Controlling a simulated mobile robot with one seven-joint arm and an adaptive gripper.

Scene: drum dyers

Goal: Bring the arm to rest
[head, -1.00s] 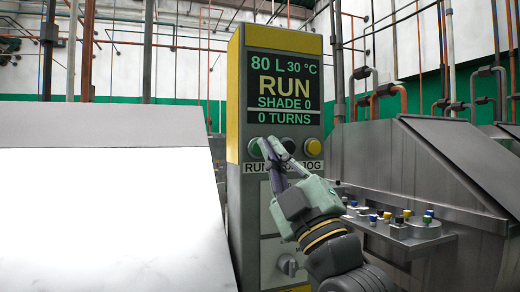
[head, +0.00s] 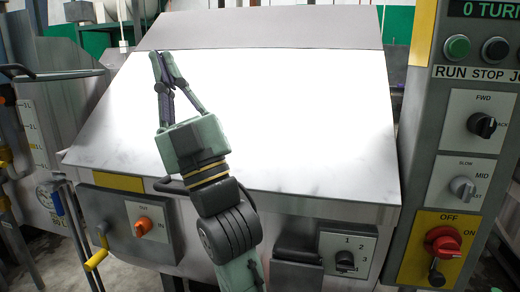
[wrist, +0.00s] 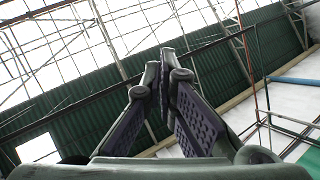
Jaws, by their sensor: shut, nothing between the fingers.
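My gripper (head: 161,55) is raised in the left half of the head view, in front of the bright sloping metal front of a machine (head: 300,110). Its fingers point up and their tips are together, with nothing between them. My arm rises from the bottom middle of the view. In the wrist view my gripper (wrist: 158,65) shows its two dark-padded fingers meeting at the tips, against the roof and a green wall. I cannot tell how far the fingers are from the machine front.
A control column (head: 415,170) stands at right, with a green button (head: 457,48), a black button (head: 495,49), a red knob (head: 443,242) and other knobs. An orange knob (head: 143,226) and a yellow-handled crank (head: 97,257) are at lower left. A numbered selector (head: 345,260) is below the machine front.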

